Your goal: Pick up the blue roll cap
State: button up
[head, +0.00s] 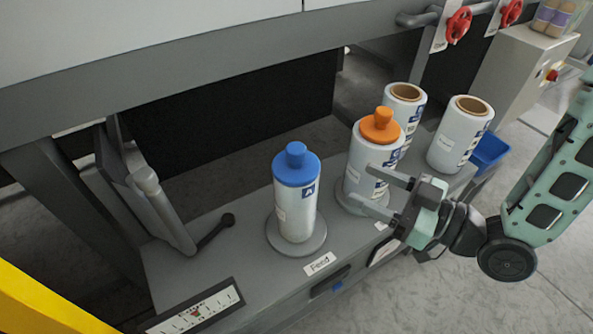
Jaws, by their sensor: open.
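The blue roll cap (296,167) sits on top of a white roll (295,214) marked A. That roll stands upright on a round grey plate on the grey shelf. My gripper (360,184) is open and points left. Its fingers are in front of another white roll (360,169) with an orange cap (380,125), to the right of the blue cap. The fingers look empty and are apart from the blue cap. I cannot tell whether they touch the orange-capped roll.
Two uncapped white rolls (458,136) (407,103) stand behind at the right. A grey lever (162,208) rises left of the blue-capped roll. A blue bin (489,152) is at the right. A "Feed" label (319,263) lies on the grey shelf (185,278), and a dark machine beam runs above.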

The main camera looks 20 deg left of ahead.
aim_at(287, 147)
jog(key=a+b, duration=0.1)
jog(key=b, duration=0.6)
jog(key=shift+w+a+f, duration=0.3)
jog(key=shift+w+a, duration=0.05)
jog(key=b, duration=0.3)
jog(key=shift+s+a, duration=0.1)
jog(key=shift+a, duration=0.2)
jog(key=x, duration=0.5)
jog(key=p+x, duration=0.1)
jog(key=x, duration=0.4)
jog(key=r+x, duration=0.1)
jog(key=x, duration=0.4)
jog(key=c, duration=1.1)
